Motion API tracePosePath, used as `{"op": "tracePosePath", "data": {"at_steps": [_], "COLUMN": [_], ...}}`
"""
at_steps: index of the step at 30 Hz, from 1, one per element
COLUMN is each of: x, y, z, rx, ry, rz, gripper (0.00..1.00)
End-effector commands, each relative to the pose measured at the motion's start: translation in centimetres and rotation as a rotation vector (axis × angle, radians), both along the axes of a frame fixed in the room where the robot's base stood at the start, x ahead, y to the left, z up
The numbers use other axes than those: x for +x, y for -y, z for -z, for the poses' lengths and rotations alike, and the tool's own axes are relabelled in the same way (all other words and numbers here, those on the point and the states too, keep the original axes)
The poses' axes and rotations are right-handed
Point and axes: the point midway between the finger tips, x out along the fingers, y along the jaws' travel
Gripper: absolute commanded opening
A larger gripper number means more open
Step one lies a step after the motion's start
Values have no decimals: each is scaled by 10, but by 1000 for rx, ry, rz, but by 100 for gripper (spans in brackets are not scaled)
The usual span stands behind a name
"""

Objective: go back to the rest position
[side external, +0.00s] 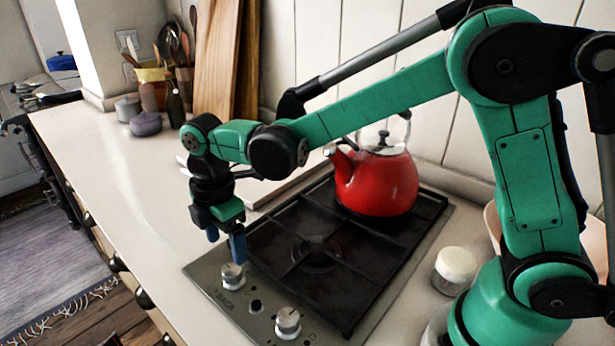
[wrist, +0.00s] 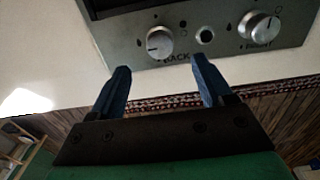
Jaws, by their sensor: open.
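My gripper (side external: 225,240) has two blue fingers and hangs from the green arm, just above the front left corner of the stove top. In the wrist view my gripper (wrist: 160,88) is open, with nothing between its fingers. The knob marked BACK (wrist: 159,42) is just beyond the fingertips, apart from them; it also shows in the side view (side external: 232,276). The knob marked RIGHT or FRONT, its label hard to read (wrist: 260,27), is farther right; it also shows in the side view (side external: 288,322).
A red kettle (side external: 377,184) stands on the black grate (side external: 318,254) behind my gripper. A small white-lidded jar (side external: 455,270) is right of the stove. Wooden boards (side external: 217,60) and utensils stand at the back wall. The counter (side external: 95,165) at left is mostly clear.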

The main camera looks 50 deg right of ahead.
Motion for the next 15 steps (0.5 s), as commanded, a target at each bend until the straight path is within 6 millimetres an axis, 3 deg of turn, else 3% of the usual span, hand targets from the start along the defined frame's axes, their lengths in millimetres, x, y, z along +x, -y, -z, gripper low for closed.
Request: {"op": "tracePosePath", "data": {"at_steps": [8, 11, 15], "x": [-1, -5, -20], "y": [4, 15, 40], "z": [-4, -16, -39], "rx": [4, 20, 73], "ry": [13, 52, 152], "rz": [34, 144, 425], "gripper": [73, 73, 73]}}
